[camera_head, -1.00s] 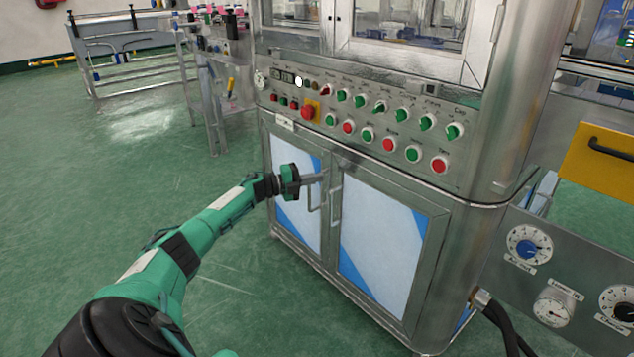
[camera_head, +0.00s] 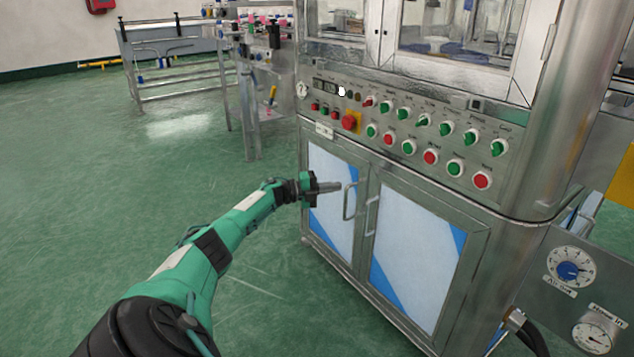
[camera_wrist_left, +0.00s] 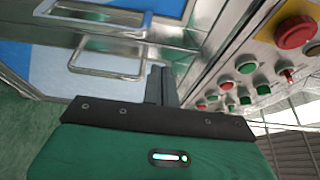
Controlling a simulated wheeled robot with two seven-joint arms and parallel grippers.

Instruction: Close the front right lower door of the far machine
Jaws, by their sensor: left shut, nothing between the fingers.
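The machine (camera_head: 400,178) has two lower front doors with white and blue panels. The right lower door (camera_head: 415,240) looks flush with the cabinet front, or nearly so; a small gap cannot be told. Its bar handle (camera_head: 371,215) is beside the handle (camera_head: 346,203) of the left lower door (camera_head: 330,190). My left gripper (camera_head: 338,187) is shut and empty, in front of the left door and just left of its handle. In the left wrist view the shut fingers (camera_wrist_left: 160,86) point towards the machine, close to the handles; contact cannot be told. My right gripper is not in view.
A control panel (camera_head: 410,130) with several knobs and a red emergency button (camera_head: 350,122) juts above the doors. A box with dials (camera_head: 570,280) stands at the right. A metal rack (camera_head: 180,60) is at the back left. The green floor at left is clear.

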